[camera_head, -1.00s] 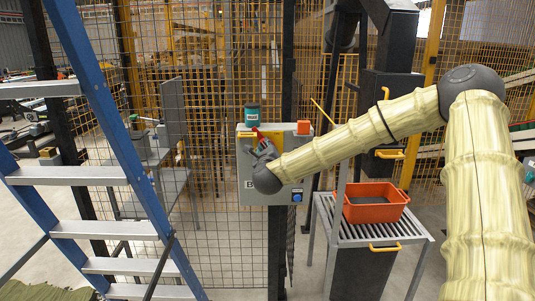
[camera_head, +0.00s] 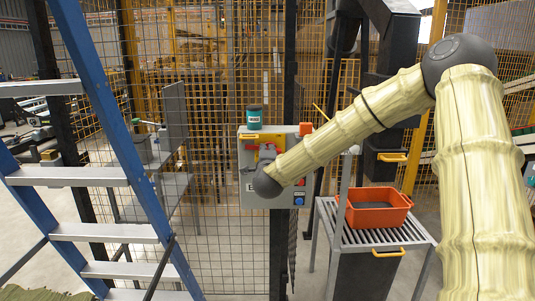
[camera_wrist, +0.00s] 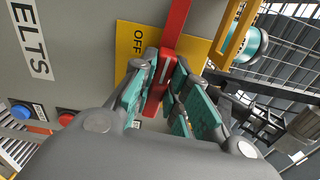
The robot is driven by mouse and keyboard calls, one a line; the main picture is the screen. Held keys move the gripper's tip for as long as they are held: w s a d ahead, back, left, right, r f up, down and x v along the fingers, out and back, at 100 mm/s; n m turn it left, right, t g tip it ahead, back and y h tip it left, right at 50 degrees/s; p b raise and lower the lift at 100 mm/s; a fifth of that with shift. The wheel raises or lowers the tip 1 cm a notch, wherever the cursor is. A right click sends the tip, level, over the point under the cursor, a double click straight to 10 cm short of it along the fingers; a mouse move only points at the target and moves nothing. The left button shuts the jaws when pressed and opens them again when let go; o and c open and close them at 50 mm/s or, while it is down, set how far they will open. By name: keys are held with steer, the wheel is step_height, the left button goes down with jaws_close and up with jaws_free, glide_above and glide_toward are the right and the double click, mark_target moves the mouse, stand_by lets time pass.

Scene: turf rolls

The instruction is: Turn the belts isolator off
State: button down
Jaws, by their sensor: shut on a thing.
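The belts isolator is a grey box (camera_head: 247,199) on a post in front of the mesh fence. Its red handle (camera_wrist: 174,28) crosses a yellow plate marked OFF (camera_wrist: 138,42) in the wrist view. My gripper (camera_wrist: 160,84), with teal finger pads, is shut on the red handle, one finger on each side. In the head view my dark wrist covers the lower left of the box, and a bit of red handle (camera_head: 268,153) shows above it. Part of the plate is hidden behind the fingers.
A teal can (camera_head: 254,118) stands on top of the box. A blue button (camera_wrist: 20,112) and a red button (camera_wrist: 66,117) sit on its face. A blue ladder (camera_head: 105,125) stands left, and an orange bin (camera_head: 376,216) rests on a slatted stand at right.

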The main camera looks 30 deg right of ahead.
steer(key=shift+f+n, duration=0.15)
steer(key=shift+n, duration=0.55)
steer(key=c, duration=1.4)
jaws_free()
steer(key=shift+s, duration=0.1)
steer(key=v, duration=1.2)
steer(key=shift+f, duration=0.1)
